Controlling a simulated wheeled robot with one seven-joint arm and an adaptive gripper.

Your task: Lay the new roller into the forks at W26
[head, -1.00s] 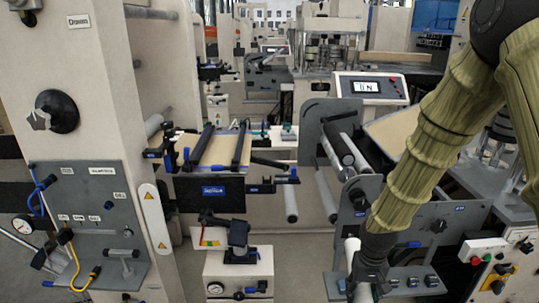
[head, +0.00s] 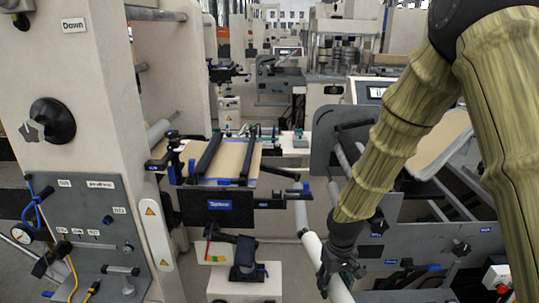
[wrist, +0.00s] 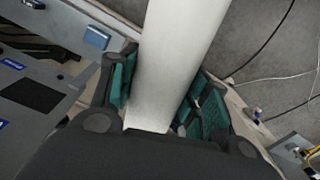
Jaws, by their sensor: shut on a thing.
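My gripper (head: 341,262) is shut around a smooth white roller at the lower middle of the head view. The roller (head: 312,248) sticks out beyond both sides of the gripper, tilted in the picture. In the wrist view the white roller (wrist: 180,60) lies between the green-padded fingers (wrist: 168,98) and runs out of the top of the picture. I cannot read a W26 label, and I cannot make out the forks for certain.
A black-fronted splicing table (head: 228,214) with a kraft sheet stands left of the roller, a grey bar (head: 302,214) beside it. A white cabinet (head: 262,285) is below. A tall beige column (head: 92,125) with a grey panel stands at left. Cables cross the floor (wrist: 265,35).

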